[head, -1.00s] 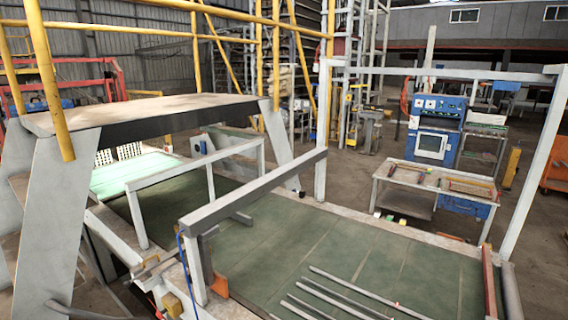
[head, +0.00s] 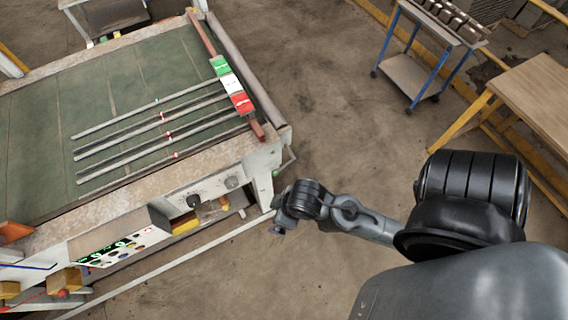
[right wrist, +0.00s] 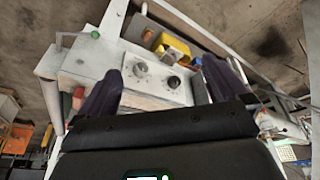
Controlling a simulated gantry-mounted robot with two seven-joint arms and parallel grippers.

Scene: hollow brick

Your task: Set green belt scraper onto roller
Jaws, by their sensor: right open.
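A long red-brown bar with a green, white and red middle section, which looks like the belt scraper (head: 231,86), lies across the right end of the green belt. It lies beside the grey roller (head: 251,75); I cannot tell whether they touch. My right gripper (head: 281,218) is off the conveyor's near right corner, apart from the bar and roller. In the right wrist view my right gripper (right wrist: 160,82) has its two dark fingers spread with nothing between them. It faces the panel with knobs (right wrist: 155,75). My left gripper is out of view.
Several thin grey rods (head: 150,138) lie on the green belt (head: 60,110). A control panel (head: 120,245) sits on the conveyor's near side. A blue-framed cart (head: 410,70) and a wooden table (head: 540,90) stand at the right. The floor between is clear.

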